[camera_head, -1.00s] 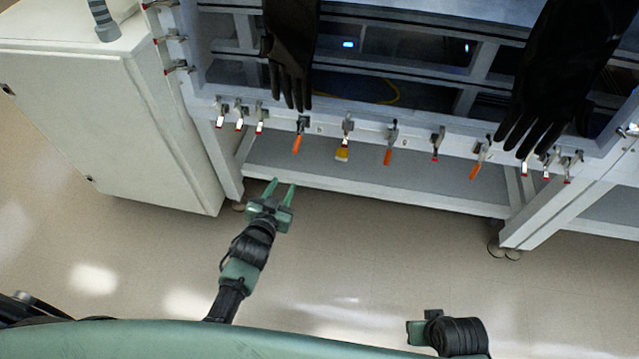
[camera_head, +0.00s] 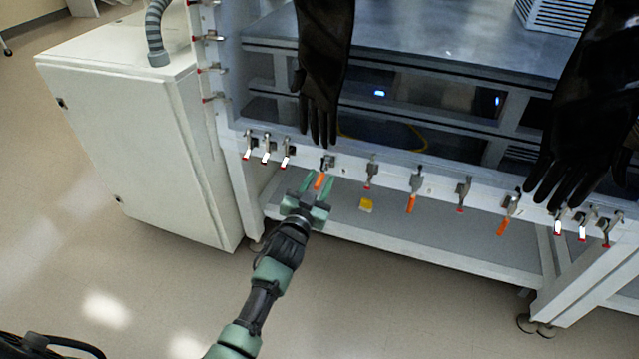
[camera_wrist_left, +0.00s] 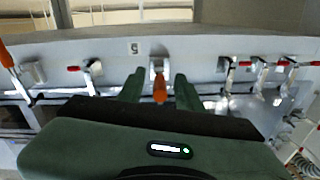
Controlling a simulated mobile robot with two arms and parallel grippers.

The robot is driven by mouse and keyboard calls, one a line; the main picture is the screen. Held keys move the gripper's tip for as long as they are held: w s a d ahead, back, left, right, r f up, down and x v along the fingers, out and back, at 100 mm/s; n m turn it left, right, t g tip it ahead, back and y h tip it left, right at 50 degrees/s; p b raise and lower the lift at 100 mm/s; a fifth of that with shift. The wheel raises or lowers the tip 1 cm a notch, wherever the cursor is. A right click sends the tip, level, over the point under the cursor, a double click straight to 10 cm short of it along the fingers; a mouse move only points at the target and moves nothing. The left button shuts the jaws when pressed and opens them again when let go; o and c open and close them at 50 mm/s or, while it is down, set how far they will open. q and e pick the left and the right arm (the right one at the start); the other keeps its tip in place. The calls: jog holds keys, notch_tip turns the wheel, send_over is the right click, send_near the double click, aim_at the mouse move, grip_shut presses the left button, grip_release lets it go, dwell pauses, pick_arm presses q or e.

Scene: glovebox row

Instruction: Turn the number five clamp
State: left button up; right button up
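A clamp with an orange handle (camera_head: 319,181) hangs on the white front rail, right of three red-tipped clamps. My left gripper (camera_head: 319,187) is at this clamp with its fingers open, one on each side of the handle. The left wrist view shows the orange handle (camera_wrist_left: 160,88) between the two green fingers (camera_wrist_left: 160,92), with gaps on both sides. A small label (camera_wrist_left: 134,48) beside this clamp seems to read 5. My right gripper is not in view.
Other clamps line the rail, including orange-handled ones (camera_head: 411,203) (camera_head: 503,226). Black gloves (camera_head: 322,70) (camera_head: 580,110) hang above the rail. A yellow block (camera_head: 366,205) appears on the lower shelf (camera_head: 430,232). A white cabinet (camera_head: 140,150) stands at the left.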

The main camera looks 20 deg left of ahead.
pick_arm(q)
jog(key=shift+c, duration=0.3)
grip_shut()
dwell(1.2)
